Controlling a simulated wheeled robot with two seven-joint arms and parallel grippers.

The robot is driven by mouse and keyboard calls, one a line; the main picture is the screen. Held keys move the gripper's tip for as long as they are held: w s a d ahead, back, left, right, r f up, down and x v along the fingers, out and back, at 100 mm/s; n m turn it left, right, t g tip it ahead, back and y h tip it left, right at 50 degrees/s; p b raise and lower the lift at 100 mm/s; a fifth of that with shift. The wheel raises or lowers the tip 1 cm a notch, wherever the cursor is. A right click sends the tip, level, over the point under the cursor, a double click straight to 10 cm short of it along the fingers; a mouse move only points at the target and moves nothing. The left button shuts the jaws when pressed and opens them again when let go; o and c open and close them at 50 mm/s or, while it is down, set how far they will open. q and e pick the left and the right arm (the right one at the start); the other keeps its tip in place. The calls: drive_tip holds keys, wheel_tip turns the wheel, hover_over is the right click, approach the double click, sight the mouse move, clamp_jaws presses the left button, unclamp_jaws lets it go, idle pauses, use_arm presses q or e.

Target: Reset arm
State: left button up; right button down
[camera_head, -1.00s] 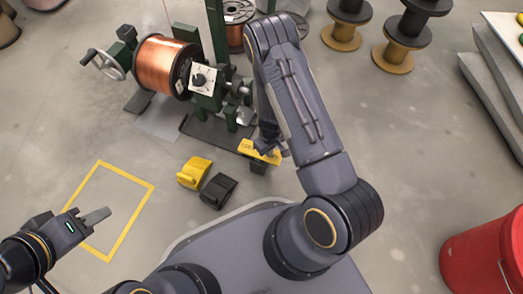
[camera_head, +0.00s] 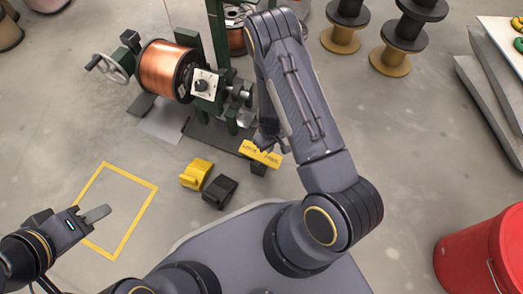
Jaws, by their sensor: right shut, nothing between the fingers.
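My right gripper (camera_head: 266,143) is partly hidden by the arm, close to a yellow lettered plate (camera_head: 262,154) on the machine's front pedal. It is shut with nothing held; whether it touches the plate is unclear.
A green winding machine (camera_head: 208,100) with a copper spool (camera_head: 165,70) and handwheel (camera_head: 110,67) stands at the upper left. A yellow pedal block (camera_head: 195,174) and a black one (camera_head: 219,191) lie before it. Empty spools (camera_head: 403,45) and a red bucket (camera_head: 480,255) are right.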

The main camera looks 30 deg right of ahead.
drive_tip(key=shift+r+p, duration=0.5)
drive_tip(key=shift+r, duration=0.45)
drive_tip(key=a+r+m+t+y, duration=0.3)
drive_tip(key=r+y, duration=0.1)
drive_tip(key=r, duration=2)
drive_tip(key=s+a+r+t, duration=0.1)
drive_tip(key=s+r+t, duration=0.2)
drive_tip(key=s+r, duration=1.3)
wheel_tip(320, 180, up, 35)
drive_tip(key=s+p, duration=0.1)
drive_tip(key=p, duration=3.5)
drive_tip(key=shift+r+m, duration=0.2)
drive_tip(key=shift+m, duration=0.2)
